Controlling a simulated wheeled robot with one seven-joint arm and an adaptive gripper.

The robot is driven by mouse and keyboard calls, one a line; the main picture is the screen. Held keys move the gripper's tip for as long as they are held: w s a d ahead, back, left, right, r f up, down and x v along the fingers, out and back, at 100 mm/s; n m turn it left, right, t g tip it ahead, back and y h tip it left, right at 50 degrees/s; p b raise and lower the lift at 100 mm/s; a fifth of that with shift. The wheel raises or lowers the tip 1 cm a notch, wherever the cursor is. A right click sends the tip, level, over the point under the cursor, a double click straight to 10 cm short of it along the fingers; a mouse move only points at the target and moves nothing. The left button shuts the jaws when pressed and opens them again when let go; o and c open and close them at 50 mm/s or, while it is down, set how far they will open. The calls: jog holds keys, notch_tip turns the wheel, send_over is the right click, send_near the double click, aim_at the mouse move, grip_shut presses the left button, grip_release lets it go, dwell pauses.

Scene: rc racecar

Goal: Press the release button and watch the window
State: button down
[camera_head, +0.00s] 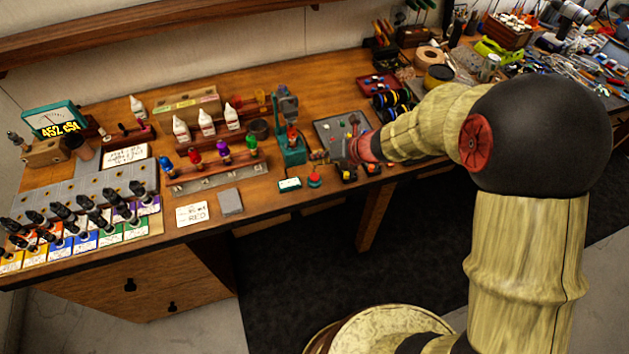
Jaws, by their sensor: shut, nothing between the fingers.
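A small red round button (314,180) on a green base sits near the table's front edge. Left of it is a small green-framed box with a pale window (289,184), its marks too small to read. A green upright fixture (291,150) stands behind them. My arm reaches in from the right, and my gripper (324,157) is shut and empty, small in the view, behind and slightly right of the button. It looks apart from the button, but its height above the table is hard to tell.
A green meter (54,120) reading "452 cSt" stands at the far left. Coloured-top shock absorbers (208,156) stand in a rack left of the fixture. White bottles (205,122) are behind. A grey block (230,202) and a note card (192,214) lie along the front edge.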

aim_at(317, 175)
jog(key=shift+f+b, duration=1.35)
jog(key=shift+f, duration=0.8)
jog(key=shift+f, duration=0.4)
